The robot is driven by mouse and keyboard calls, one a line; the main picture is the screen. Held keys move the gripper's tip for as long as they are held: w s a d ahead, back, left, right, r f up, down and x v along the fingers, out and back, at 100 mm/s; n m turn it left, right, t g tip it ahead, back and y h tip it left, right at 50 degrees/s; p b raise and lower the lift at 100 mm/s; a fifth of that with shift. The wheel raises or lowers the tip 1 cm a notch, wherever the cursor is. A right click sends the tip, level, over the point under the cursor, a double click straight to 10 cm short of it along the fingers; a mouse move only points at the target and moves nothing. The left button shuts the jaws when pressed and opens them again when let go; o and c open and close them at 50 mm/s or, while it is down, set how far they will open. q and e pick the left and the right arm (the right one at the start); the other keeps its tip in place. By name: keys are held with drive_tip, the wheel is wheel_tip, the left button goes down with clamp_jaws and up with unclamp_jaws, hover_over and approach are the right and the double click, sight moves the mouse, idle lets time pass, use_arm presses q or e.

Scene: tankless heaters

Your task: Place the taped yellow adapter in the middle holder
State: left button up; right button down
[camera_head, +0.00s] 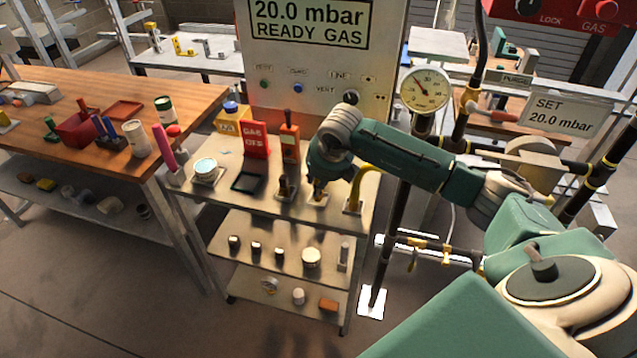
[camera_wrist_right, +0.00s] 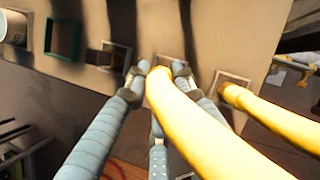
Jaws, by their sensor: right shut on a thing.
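My right gripper (camera_head: 318,185) points down over the middle holder on the cart's top. In the wrist view, the right gripper (camera_wrist_right: 158,76) is shut on a yellow curved adapter (camera_wrist_right: 195,125), with one finger on each side of its end. That end is at the middle holder (camera_wrist_right: 163,59), a small square plate; I cannot tell whether it is seated. The middle holder also shows in the head view (camera_head: 317,201). A second yellow curved piece (camera_head: 366,172) stands in the right holder (camera_head: 353,208). No tape can be made out. My left gripper is not in view.
The left holder (camera_head: 283,195) carries a dark piece close beside my gripper. A red gas box (camera_head: 254,140) and an orange device (camera_head: 290,143) stand behind. The heater panel (camera_head: 320,60) rises at the back. Black pipes (camera_head: 395,235) stand to the right.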

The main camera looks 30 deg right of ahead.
drive_tip(key=shift+f, duration=0.55)
drive_tip(key=c, duration=1.4)
unclamp_jaws()
drive_tip(key=shift+c, duration=0.2)
drive_tip(key=shift+r, duration=0.1)
